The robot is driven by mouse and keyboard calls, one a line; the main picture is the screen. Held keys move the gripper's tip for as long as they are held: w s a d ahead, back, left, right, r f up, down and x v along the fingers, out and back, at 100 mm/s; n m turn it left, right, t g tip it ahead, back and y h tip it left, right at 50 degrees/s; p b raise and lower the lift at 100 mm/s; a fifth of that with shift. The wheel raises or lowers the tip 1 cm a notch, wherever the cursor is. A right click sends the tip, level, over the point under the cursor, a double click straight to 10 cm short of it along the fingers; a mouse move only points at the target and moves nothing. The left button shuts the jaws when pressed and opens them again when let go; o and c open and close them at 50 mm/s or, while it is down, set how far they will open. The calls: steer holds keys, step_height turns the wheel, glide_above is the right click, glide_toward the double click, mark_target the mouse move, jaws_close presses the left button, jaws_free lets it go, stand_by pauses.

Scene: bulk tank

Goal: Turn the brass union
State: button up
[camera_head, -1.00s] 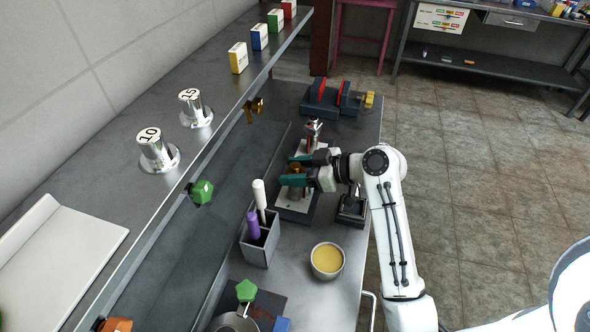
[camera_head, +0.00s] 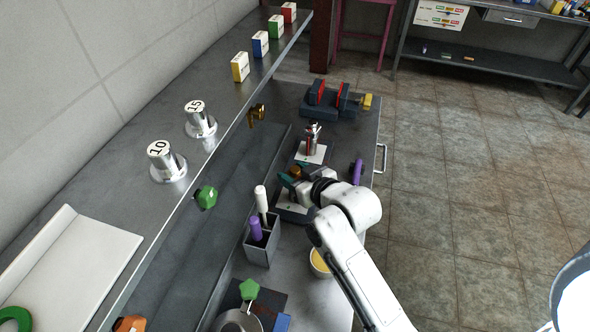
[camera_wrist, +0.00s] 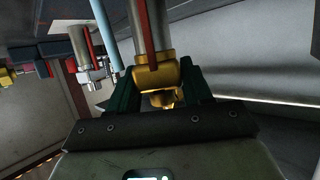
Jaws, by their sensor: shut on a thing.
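The brass union (camera_wrist: 158,74) is a gold-coloured fitting around a grey upright pipe (camera_wrist: 150,22) that has a red stripe. In the wrist view the green fingers of my gripper (camera_wrist: 155,88) stand on both sides of the union and are shut on it. In the head view my gripper (camera_head: 290,178) is at the stand behind the pen holder, and a bit of the brass union (camera_head: 295,171) shows between the fingers. The lower part of the pipe stand is partly hidden by my gripper and arm.
A grey holder (camera_head: 262,240) with white and purple handles stands close to the gripper. A bowl (camera_head: 320,262) is partly behind my arm. A small valve stand (camera_head: 313,150) and a vise (camera_head: 335,100) are farther back. A purple-handled thing (camera_head: 357,172) lies near the right bench edge.

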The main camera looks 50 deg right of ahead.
steer(key=shift+m+g+h, duration=0.3)
steer(key=shift+m+h, duration=0.1)
stand_by(0.3)
steer(key=o, duration=1)
steer(key=shift+c, duration=0.2)
steer(key=b+v, duration=0.1)
steer(key=v, duration=0.9)
steer(key=shift+s+a, duration=0.2)
steer(key=shift+s, duration=0.2)
